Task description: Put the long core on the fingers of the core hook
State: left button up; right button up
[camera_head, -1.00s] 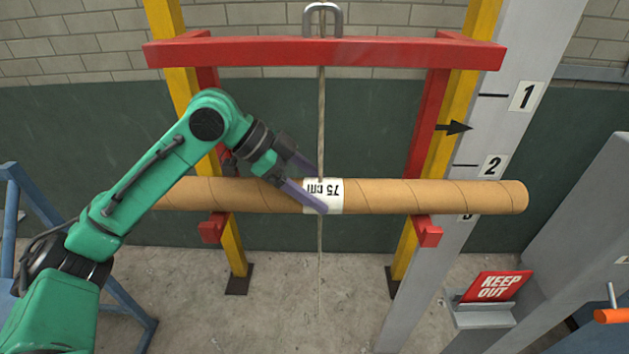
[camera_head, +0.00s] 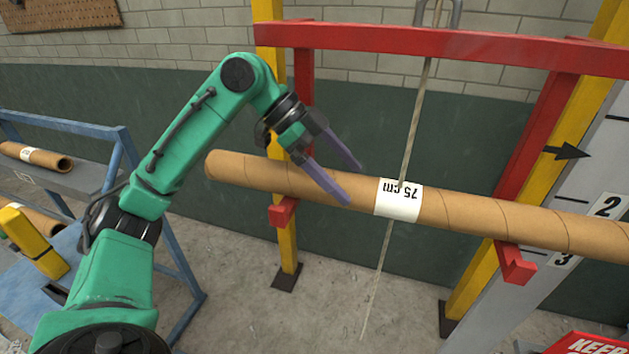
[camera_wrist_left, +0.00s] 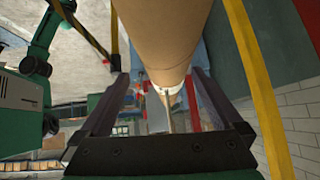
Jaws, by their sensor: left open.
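The long core (camera_head: 465,213), a brown cardboard tube with a white "75 cm" label (camera_head: 398,200), lies across the core hook's two red fingers, at left (camera_head: 283,211) and right (camera_head: 516,265). It appears to rest on both. The hook's red crossbar (camera_head: 450,44) is above it, with a rope hanging down past the label. My left gripper (camera_head: 352,182) is open at the core, left of the label; one finger overlaps the core's front. In the left wrist view the core (camera_wrist_left: 165,40) shows between the spread fingers (camera_wrist_left: 160,85); contact is unclear. My right gripper is not visible.
Yellow posts (camera_head: 283,240) stand behind the hook. A grey scale board (camera_head: 590,175) with numbers and a black arrow is at right. A blue rack (camera_head: 90,130) with shorter tubes (camera_head: 36,156) stands at left. A red sign (camera_head: 590,343) is at lower right.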

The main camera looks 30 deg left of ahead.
pick_arm(q)
jog(key=a, duration=0.1)
jog(key=s+a+b, duration=0.1)
jog(key=a, duration=0.3)
jog(key=shift+s+a+f, duration=0.15)
jog(key=shift+s+a, duration=0.05)
jog(key=shift+s, duration=0.1)
jog(key=shift+a, duration=0.15)
